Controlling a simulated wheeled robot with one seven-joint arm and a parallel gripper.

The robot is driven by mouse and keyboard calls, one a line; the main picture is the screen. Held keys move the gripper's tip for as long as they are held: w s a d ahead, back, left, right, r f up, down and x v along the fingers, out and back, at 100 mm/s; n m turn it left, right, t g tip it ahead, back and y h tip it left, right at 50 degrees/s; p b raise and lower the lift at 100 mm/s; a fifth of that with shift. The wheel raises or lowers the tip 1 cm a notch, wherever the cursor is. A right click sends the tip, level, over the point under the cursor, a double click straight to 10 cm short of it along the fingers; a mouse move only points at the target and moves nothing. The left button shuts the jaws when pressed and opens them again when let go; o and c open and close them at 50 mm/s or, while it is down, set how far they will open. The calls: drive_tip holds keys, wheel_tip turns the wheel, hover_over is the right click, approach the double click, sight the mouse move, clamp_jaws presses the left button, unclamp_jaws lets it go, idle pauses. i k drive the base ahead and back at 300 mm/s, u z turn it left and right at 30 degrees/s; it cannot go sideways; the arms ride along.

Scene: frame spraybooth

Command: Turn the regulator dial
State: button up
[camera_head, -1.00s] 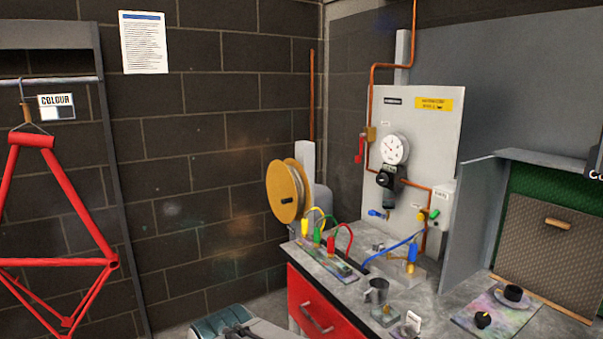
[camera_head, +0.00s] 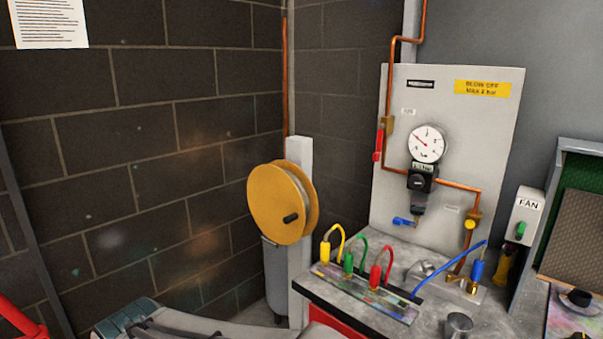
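The regulator dial looks like the black knob (camera_head: 421,182) on the regulator, just below the round white pressure gauge (camera_head: 427,143). The regulator is fixed to a pale upright panel (camera_head: 495,140) at the right. A copper pipe (camera_head: 457,187) runs through it. The gauge has a red needle; its value is too small to read. A blue-handled valve (camera_head: 404,221) sits low on the panel under the regulator. A pale body with dark parts at the bottom edge seems to be mine; I cannot make out my gripper's fingers.
A red-handled valve (camera_head: 379,143) is left of the gauge. A yellow hose reel (camera_head: 281,203) stands left of the bench. Yellow, green and red hoses rise from a rack (camera_head: 365,296) on the bench (camera_head: 445,317) front. A FAN switch box (camera_head: 524,217) is at right.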

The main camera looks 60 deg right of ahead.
sight(416, 182)
drive_tip(key=i, duration=0.35)
drive_tip(key=z, duration=3.7)
drive_tip(key=i, duration=0.5)
